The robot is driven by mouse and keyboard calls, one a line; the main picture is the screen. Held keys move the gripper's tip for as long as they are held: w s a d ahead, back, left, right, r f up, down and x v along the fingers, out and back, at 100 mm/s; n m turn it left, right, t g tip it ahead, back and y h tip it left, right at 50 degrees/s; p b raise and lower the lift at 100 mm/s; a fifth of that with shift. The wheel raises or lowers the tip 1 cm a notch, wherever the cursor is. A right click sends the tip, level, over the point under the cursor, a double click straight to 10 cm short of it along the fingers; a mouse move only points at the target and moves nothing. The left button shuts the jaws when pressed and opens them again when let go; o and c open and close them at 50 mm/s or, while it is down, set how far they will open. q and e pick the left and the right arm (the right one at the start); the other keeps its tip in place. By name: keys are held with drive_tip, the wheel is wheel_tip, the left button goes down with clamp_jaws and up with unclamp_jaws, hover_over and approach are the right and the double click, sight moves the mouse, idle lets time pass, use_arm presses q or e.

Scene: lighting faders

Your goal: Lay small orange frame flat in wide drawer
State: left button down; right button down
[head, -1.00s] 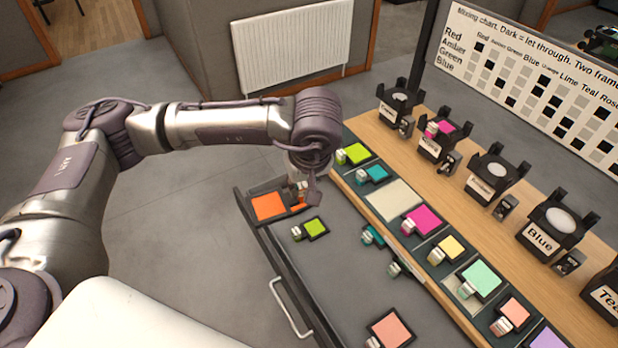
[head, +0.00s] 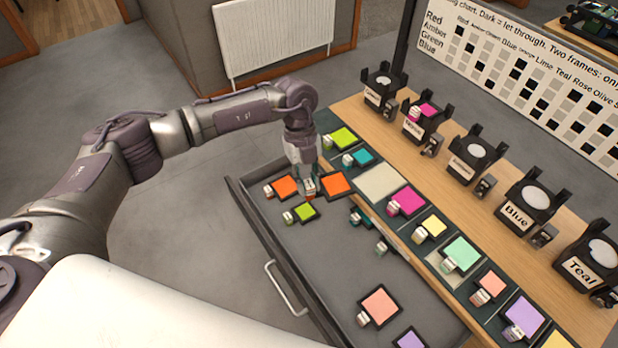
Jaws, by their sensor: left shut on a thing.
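My left gripper (head: 309,192) points down over the far end of the wide drawer (head: 252,207), shut on the handle tab of an orange frame. This small orange frame (head: 337,184) extends right from the fingers, near the drawer's far right corner. It looks roughly level; whether it touches the drawer floor I cannot tell. A second orange frame (head: 286,187) lies in the drawer just left of the fingers, its tab pointing left. The fingertips partly hide the space between the two. My right gripper is out of view.
A lime frame (head: 305,211) lies close in front of the fingers. Teal, salmon (head: 380,304) and purple frames lie further along the drawer. The counter (head: 345,106) at right carries a row of coloured frames and several black lamps. The drawer's middle left floor is clear.

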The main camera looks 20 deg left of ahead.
use_arm(q)
drive_tip(key=shift+d+f+n, duration=0.1)
drive_tip(key=shift+f+n, duration=0.05)
drive_tip(key=shift+n, duration=0.85)
drive_tip(key=shift+f+t+h, duration=0.3)
drive_tip(key=shift+f, duration=0.15)
drive_tip(key=shift+f+b, duration=10.65)
drive_tip(key=shift+f, duration=4.25)
drive_tip(key=shift+w, duration=0.1)
drive_tip(key=shift+f+b, duration=0.75)
drive_tip(key=shift+f, duration=0.6)
drive_tip(key=c, duration=0.9)
unclamp_jaws()
